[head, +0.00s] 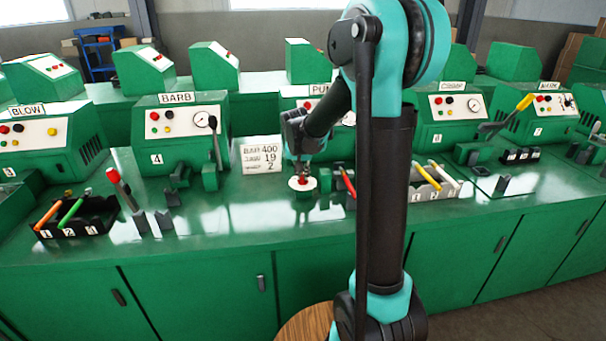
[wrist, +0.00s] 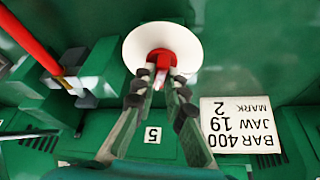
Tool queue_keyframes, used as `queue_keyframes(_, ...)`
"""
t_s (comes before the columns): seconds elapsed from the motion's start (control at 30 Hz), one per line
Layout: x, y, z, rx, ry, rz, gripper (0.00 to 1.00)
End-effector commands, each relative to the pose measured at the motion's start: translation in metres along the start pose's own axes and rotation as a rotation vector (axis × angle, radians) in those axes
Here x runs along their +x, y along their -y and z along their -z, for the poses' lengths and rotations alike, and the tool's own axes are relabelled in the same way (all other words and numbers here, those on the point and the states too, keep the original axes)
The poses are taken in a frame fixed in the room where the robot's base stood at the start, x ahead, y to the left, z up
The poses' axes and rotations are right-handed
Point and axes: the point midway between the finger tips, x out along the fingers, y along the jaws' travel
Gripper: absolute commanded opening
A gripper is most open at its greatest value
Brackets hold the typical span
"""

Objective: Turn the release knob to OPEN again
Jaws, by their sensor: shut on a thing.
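The release knob is red, on a round white disc (wrist: 184,40) in the wrist view. My gripper (wrist: 161,72) is shut on the red knob (wrist: 162,57), its two fingers on either side of it. In the head view my gripper (head: 302,172) reaches down to the white disc (head: 302,184) on the green bench. The fingers hide part of the knob, and I cannot read any OPEN mark or tell the knob's turn.
A sign reading BAR 400, JAW 19, MARK 2 (wrist: 236,122) stands close to my gripper. A red-handled lever (wrist: 32,40) is on the other side. A black tray (head: 78,225) with coloured handles, a pale tray (head: 432,190) and the BARB machine (head: 185,130) are along the bench.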

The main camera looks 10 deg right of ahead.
Motion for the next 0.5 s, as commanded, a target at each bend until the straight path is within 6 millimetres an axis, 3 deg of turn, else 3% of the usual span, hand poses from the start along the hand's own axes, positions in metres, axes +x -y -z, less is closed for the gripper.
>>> queue_keyframes(0.5, 0.0002, 0.0027, 0.0004, 0.329, 0.001, -0.137, 0.0)
